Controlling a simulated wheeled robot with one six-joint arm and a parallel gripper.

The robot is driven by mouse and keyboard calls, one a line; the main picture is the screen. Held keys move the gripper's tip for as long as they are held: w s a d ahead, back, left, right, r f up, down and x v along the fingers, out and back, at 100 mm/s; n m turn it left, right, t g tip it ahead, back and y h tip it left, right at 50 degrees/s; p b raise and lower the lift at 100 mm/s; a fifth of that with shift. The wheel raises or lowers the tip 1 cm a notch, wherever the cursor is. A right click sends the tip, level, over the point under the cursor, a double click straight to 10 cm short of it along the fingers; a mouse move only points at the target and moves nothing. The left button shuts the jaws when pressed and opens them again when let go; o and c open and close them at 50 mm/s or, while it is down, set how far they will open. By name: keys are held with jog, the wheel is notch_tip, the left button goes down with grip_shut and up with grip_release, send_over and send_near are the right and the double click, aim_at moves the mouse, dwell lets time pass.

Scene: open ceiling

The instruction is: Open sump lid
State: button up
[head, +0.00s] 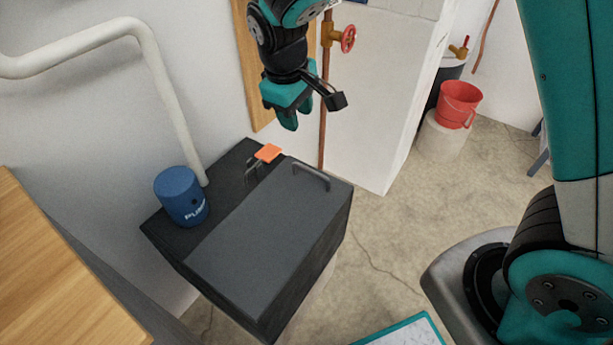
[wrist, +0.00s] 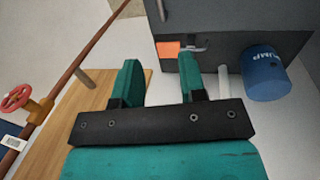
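The sump (head: 305,280) is a dark grey box, and its flat lid (head: 262,225) lies closed on top. A grey bar handle (head: 312,176) stands near the lid's far right end. An orange tab (head: 267,153) on thin dark metal sits beside the lid at the back; it also shows in the wrist view (wrist: 168,49). My gripper (head: 290,122) hangs above and behind the box, apart from the lid and handle. In the wrist view my gripper (wrist: 159,78) has its teal fingers spread with nothing between them.
A blue pump cylinder (head: 181,196) stands at the box's back left, by a white pipe (head: 168,95). A copper pipe with a red valve wheel (head: 348,38) runs behind my gripper. A wooden surface (head: 60,270) is at left.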

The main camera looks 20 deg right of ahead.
aim_at(307, 168)
jog(key=d+f+b, duration=0.1)
jog(key=f, duration=0.4)
jog(key=w+d+f+b, duration=0.1)
jog(key=f+b, duration=0.1)
jog(key=f, duration=0.4)
jog(key=w+f+b, duration=0.1)
jog(key=f, duration=0.5)
jog(key=shift+d, duration=0.4)
jog(key=shift+c, duration=0.5)
grip_shut()
